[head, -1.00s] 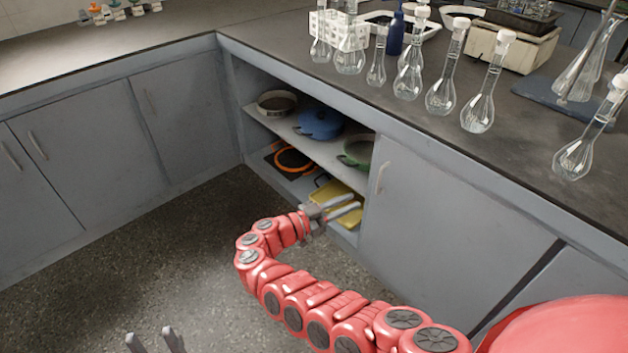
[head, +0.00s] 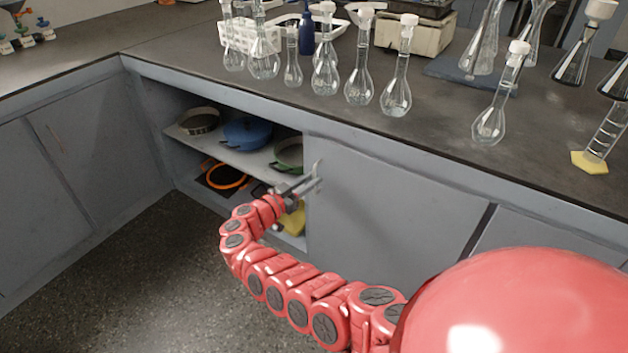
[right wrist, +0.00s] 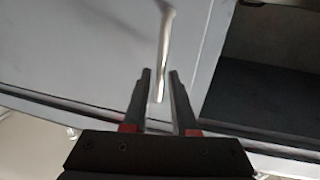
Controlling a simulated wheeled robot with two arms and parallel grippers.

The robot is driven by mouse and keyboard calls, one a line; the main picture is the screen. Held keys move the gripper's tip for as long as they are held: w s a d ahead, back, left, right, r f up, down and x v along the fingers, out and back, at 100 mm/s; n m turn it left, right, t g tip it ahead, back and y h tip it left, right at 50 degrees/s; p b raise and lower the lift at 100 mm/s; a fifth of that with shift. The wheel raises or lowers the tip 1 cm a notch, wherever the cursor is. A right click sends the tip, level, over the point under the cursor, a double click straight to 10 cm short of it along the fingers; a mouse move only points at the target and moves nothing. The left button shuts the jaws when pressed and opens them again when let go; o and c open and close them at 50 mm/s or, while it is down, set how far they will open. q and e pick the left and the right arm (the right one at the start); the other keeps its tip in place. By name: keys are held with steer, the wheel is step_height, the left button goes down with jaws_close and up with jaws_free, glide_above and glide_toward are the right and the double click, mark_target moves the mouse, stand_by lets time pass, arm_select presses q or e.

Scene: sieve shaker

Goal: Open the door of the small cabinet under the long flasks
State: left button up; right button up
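The small cabinet's door (head: 395,205) is a plain grey panel under the row of long-necked flasks (head: 359,85); it looks closed. Its slim metal handle (head: 317,168) is near the door's upper left edge. My right gripper (head: 309,181) is at the handle in the head view. In the right wrist view, the fingers of my right gripper (right wrist: 160,78) are apart, with the silvery handle (right wrist: 164,55) appearing between them. I cannot tell whether they touch it. My left gripper is out of view.
An open shelf (head: 235,155) with pans is left of the door. Glassware and a bottle (head: 306,30) stand on the dark countertop (head: 430,135). The floor (head: 130,270) before the cabinets is clear.

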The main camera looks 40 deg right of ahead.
steer(key=shift+w+d, duration=0.2)
steer(key=shift+d, duration=0.65)
jaws_close()
stand_by(0.8)
